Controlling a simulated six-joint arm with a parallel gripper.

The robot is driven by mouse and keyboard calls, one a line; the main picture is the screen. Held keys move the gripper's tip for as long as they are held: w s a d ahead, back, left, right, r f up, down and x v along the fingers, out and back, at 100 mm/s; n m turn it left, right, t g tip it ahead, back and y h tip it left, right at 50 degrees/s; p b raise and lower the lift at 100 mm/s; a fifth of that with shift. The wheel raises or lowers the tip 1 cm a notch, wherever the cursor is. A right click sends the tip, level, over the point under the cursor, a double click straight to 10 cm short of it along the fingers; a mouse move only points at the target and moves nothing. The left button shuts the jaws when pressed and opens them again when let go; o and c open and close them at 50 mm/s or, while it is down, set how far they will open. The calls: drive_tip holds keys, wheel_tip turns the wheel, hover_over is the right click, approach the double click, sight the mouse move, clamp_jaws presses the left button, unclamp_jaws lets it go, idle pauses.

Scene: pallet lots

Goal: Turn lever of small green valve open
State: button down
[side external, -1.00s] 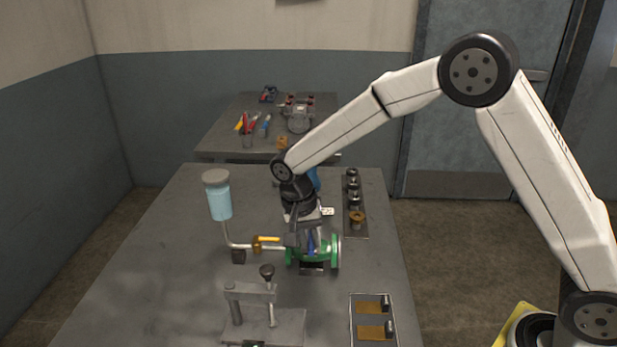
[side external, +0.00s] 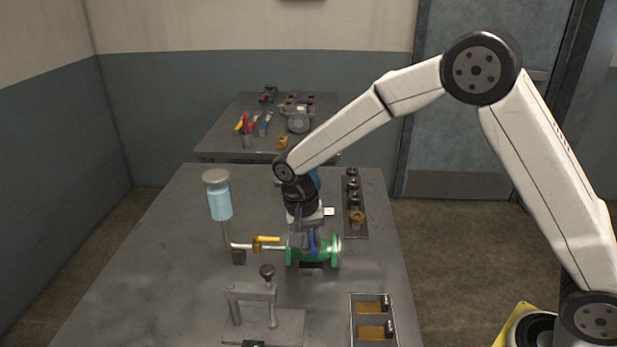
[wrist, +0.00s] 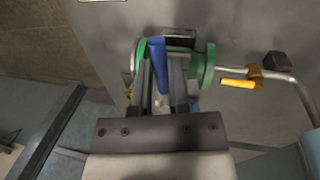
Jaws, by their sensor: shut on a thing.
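The small green valve (side external: 331,251) sits near the middle of the table, joined to a pipe on its left. Its blue lever (side external: 312,241) shows at the valve's top, and it also shows in the wrist view (wrist: 157,62). My gripper (side external: 301,237) is right over the valve, pointing down. In the wrist view my gripper (wrist: 164,88) has its fingers on both sides of the lever and is shut on it. Part of the valve body is hidden behind the fingers.
A yellow-handled valve (side external: 266,240) is on the pipe left of the green one, below a blue-filled bottle (side external: 220,203). A grey clamp fixture (side external: 262,317) stands in front. A rack of round parts (side external: 354,205) is behind right. The table's left side is clear.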

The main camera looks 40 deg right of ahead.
drive_tip(key=d+n+t, duration=0.3)
drive_tip(key=d+n, duration=0.7)
drive_tip(key=n, duration=0.6)
drive_tip(key=shift+d+n, duration=0.4)
idle(0.4)
drive_tip(key=c, duration=0.6)
unclamp_jaws()
drive_tip(key=shift+s, duration=0.1)
drive_tip(key=shift+s+a+r, duration=0.15)
drive_tip(key=shift+a+r, duration=0.05)
drive_tip(key=shift+r, duration=1.1)
drive_tip(key=shift+s+a+r, duration=0.2)
drive_tip(key=shift+r, duration=1.05)
drive_tip(key=shift+s+a+r, duration=0.15)
drive_tip(key=shift+a+r, duration=0.05)
drive_tip(key=shift+r, duration=1.1)
drive_tip(key=shift+s, duration=0.15)
